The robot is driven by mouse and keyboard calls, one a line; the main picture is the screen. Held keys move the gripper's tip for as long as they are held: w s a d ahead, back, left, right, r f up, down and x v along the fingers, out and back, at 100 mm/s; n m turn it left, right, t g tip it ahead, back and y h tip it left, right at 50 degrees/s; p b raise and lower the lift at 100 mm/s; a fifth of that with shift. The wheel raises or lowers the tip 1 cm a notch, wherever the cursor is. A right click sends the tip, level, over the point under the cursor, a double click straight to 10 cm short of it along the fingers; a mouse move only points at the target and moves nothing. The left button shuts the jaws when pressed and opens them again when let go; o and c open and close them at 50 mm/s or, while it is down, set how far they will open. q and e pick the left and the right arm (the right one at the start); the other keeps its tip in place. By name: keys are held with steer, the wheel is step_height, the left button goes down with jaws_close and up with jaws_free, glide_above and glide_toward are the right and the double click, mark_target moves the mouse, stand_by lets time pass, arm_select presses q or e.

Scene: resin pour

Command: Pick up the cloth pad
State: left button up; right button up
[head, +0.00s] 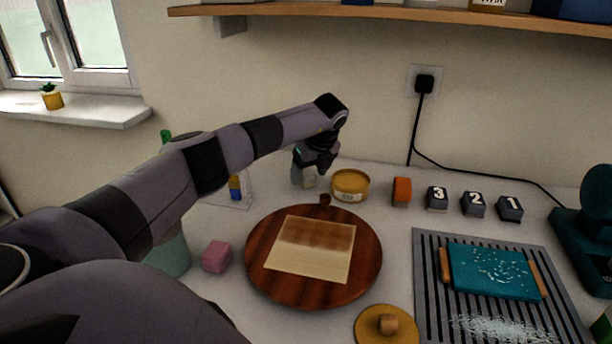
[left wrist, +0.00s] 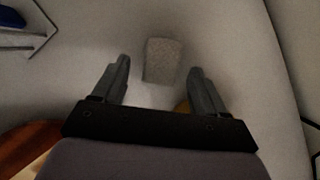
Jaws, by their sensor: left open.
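The cloth pad (head: 309,180) appears to be the small light-grey block standing on the white worktop near the wall. It also shows in the left wrist view (left wrist: 162,60), grey and speckled, in line with the gap between my fingers. My left gripper (head: 311,168) points down over it, partly hiding it in the head view. In the left wrist view the left gripper (left wrist: 159,68) is open, one finger on each side of the pad, with gaps visible. I cannot tell how far the fingertips are above the worktop. My right gripper is not in view.
A yellow tin (head: 350,186) stands close right of the gripper. A round wooden board (head: 260,275) with a pale-and-brown panel (head: 310,262) lies in front. A pink block (head: 216,256), orange block (head: 402,191), numbered blocks (head: 474,205) and a grooved grey tray (head: 430,290) stand around.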

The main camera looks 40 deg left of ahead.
mark_target(308, 173)
arm_select(q)
steer(key=shift+x, duration=0.85)
steer(key=shift+c, duration=0.3)
steer(key=shift+r, duration=0.1)
steer(key=c, duration=1)
step_height(308, 173, up, 10)
steer(key=shift+b, duration=0.4)
steer(key=o, duration=0.4)
steer(key=shift+c, duration=1.4)
